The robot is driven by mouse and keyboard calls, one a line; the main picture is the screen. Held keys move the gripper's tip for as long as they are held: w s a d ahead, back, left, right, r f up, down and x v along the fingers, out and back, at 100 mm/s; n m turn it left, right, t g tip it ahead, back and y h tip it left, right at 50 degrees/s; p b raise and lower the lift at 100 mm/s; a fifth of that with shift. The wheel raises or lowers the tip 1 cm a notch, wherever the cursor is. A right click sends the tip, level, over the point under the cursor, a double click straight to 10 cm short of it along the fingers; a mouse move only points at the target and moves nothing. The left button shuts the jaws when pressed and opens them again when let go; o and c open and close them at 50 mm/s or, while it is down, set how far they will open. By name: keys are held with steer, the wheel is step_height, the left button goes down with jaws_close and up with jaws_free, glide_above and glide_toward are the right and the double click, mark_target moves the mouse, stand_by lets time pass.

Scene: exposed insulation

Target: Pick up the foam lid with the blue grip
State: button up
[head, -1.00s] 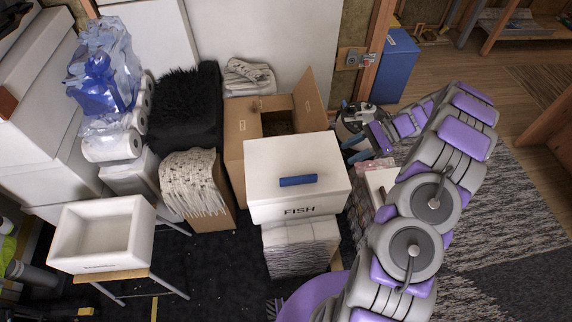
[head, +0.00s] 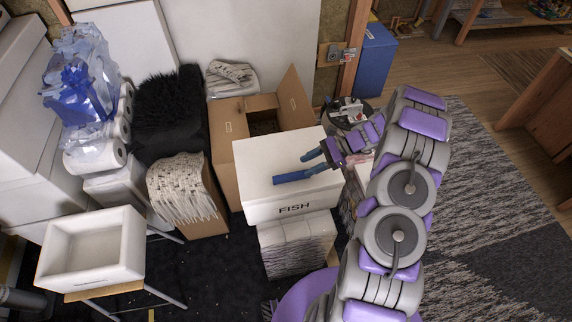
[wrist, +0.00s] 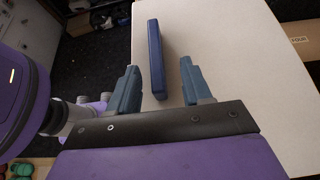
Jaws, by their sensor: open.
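The white foam lid (head: 262,157) lies on top of a box marked FISH (head: 295,208), and its white surface also fills much of the wrist view (wrist: 235,60). Its blue grip (head: 288,178) is a short bar on the lid's top. My gripper (head: 315,163) is over the right part of the lid, at the right end of the blue grip. In the wrist view the two blue-grey fingers of my gripper (wrist: 160,85) are spread apart, and the near end of the blue grip (wrist: 155,55) lies between them. Nothing is clamped.
The box stands on a stack of white bundles (head: 297,245). An open cardboard box (head: 222,125) is behind it. An open white foam box (head: 92,245) sits on a stand at the left. A round bin (head: 345,112) stands behind my arm.

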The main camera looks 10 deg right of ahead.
mark_target(293, 173)
steer(key=shift+x, duration=0.75)
steer(key=shift+s+a+f+b, duration=0.2)
steer(key=shift+a+f+b, duration=0.2)
steer(key=shift+a, duration=0.15)
steer(key=shift+s+a+f+b, duration=0.15)
steer(key=shift+a+f+b, duration=0.2)
steer(key=shift+a, duration=0.2)
steer(key=shift+a+f, duration=0.25)
steer(key=shift+a, duration=0.85)
steer(key=shift+c, duration=1.2)
steer(key=shift+d, duration=0.55)
steer(key=c, duration=0.6)
steer(key=shift+a, duration=0.4)
jaws_close()
